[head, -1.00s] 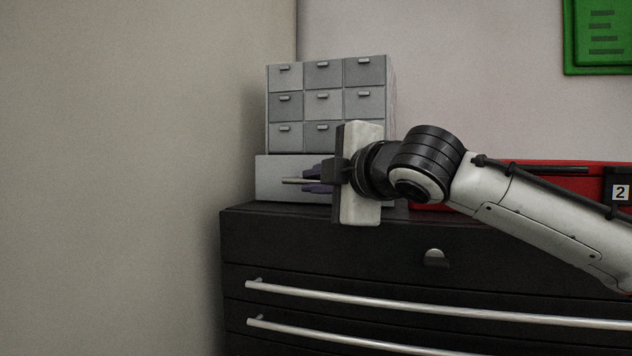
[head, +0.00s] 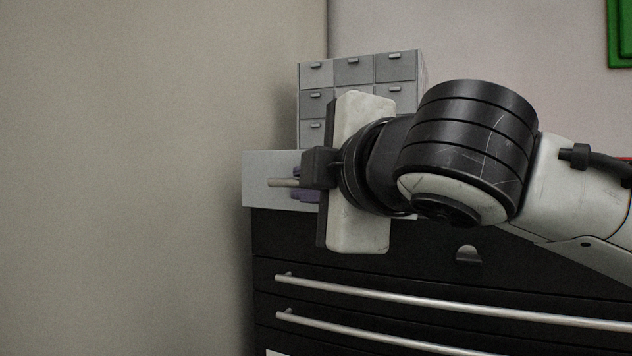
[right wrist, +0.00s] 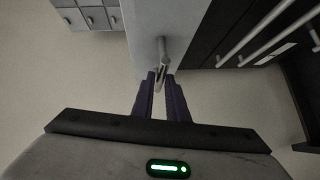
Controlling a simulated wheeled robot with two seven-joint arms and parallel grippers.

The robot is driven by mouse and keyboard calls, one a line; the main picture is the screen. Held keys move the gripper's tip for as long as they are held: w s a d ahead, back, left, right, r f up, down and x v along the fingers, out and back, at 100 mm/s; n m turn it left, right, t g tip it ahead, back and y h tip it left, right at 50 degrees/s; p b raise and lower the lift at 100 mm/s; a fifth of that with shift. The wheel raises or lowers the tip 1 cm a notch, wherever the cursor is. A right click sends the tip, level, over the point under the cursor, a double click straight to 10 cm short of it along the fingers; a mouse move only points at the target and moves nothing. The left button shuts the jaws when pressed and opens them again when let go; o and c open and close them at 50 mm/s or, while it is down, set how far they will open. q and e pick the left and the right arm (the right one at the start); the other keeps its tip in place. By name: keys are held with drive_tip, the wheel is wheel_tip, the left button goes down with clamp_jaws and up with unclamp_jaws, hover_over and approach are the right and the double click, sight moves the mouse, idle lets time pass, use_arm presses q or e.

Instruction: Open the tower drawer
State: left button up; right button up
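The grey tower (head: 353,72) of small drawers stands on a dark cabinet. Its wide bottom drawer (head: 258,165) is pulled out, its front standing forward of the small drawers and past the cabinet's front edge. The drawer's bar handle (head: 281,183) sticks out to the left of my right gripper (head: 299,184). In the right wrist view the gripper's purple fingers (right wrist: 161,78) are closed around the handle (right wrist: 162,47), in front of the pale drawer front (right wrist: 180,20). My right wrist hides the drawer's right part in the head view. My left gripper is out of view.
The dark cabinet (head: 360,262) below has long bar handles (head: 400,297) across its front. A plain wall (head: 150,180) is close on the left. A green board (head: 620,35) hangs at the upper right.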

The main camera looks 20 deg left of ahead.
drive_tip(key=shift+o, duration=1.3)
drive_tip(key=b+v, duration=0.2)
drive_tip(key=v, duration=0.8)
drive_tip(key=shift+s, duration=0.15)
drive_tip(key=shift+d, duration=0.1)
